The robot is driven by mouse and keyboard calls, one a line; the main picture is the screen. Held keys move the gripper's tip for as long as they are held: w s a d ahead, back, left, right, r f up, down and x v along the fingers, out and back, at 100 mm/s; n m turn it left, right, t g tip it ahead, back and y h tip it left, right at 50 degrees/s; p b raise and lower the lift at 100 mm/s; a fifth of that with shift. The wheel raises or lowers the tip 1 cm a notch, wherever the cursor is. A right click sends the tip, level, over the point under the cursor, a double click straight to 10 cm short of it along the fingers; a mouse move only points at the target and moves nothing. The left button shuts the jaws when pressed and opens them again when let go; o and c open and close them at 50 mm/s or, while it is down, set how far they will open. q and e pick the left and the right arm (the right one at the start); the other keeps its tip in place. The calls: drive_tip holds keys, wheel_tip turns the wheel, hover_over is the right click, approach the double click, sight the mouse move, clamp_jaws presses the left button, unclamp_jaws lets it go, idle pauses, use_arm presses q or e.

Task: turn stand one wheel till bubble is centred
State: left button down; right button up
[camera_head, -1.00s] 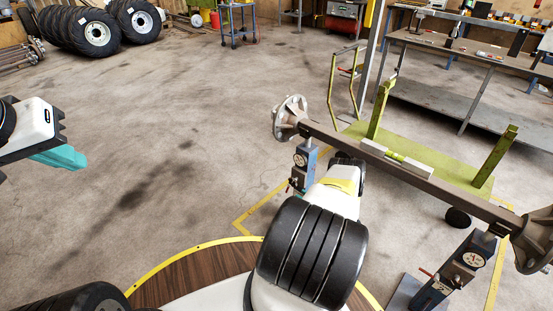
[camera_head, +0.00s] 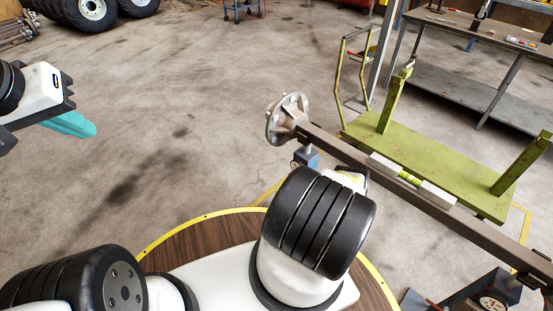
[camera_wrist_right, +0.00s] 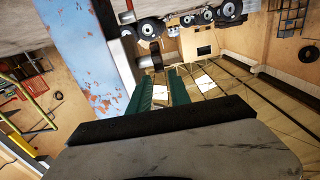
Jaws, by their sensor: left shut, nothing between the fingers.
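The axle beam (camera_head: 350,153) runs across the right side of the head view, with a flanged hub (camera_head: 287,118) at its left end. A pale spirit level (camera_head: 433,193) with a green vial (camera_head: 410,178) lies along it; the bubble is too small to read. A blue stand (camera_head: 306,157) under the hub end is mostly hidden by my right arm, as is its wheel. In the right wrist view a worn blue post (camera_wrist_right: 85,55) stands beside my right gripper (camera_wrist_right: 161,75), whose fingers are apart near a grey part (camera_wrist_right: 152,60). My left gripper (camera_head: 75,124) is shut and empty, far left.
A second stand (camera_head: 495,290) holds the axle at lower right. A green frame (camera_head: 420,160) with uprights stands behind the beam. A workbench (camera_head: 480,40) is at the back right, tyres (camera_head: 92,10) at the back left. The floor at centre left is clear.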

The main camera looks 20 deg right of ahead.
drive_tip(key=x, duration=0.7)
drive_tip(key=shift+w, duration=0.15)
drive_tip(key=shift+c, duration=0.2)
clamp_jaws()
